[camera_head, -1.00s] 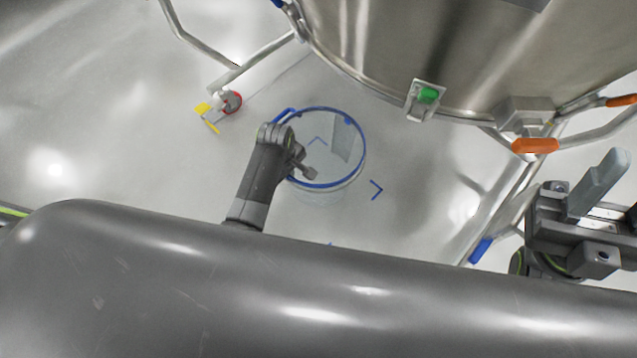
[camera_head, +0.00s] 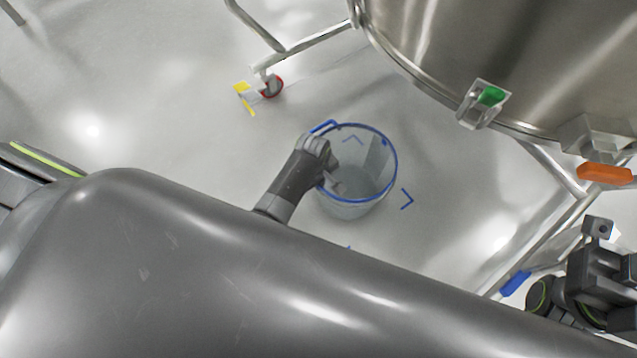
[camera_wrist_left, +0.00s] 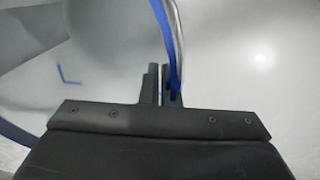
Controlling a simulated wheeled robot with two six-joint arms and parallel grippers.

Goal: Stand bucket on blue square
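The bucket (camera_head: 352,207) is clear with a blue rim and shows right of centre in the head view. It looks upright among blue corner marks (camera_head: 407,199) on the floor; one mark shows through it. I cannot tell whether its base touches the floor. My left gripper (camera_head: 333,181) is at the bucket's near left rim. In the left wrist view, my left gripper's fingers (camera_wrist_left: 162,85) are close together on a blue-edged strip (camera_wrist_left: 170,45) of the bucket, rim or handle. My right gripper (camera_head: 598,232) is at the right edge, partly cut off, its fingers unclear.
A large steel vessel (camera_head: 440,50) fills the upper right, with a green latch (camera_head: 491,96) and an orange-ended handle (camera_head: 605,172). Its frame has a red caster (camera_head: 270,86) with a yellow pedal. The floor (camera_head: 150,110) to the left is clear.

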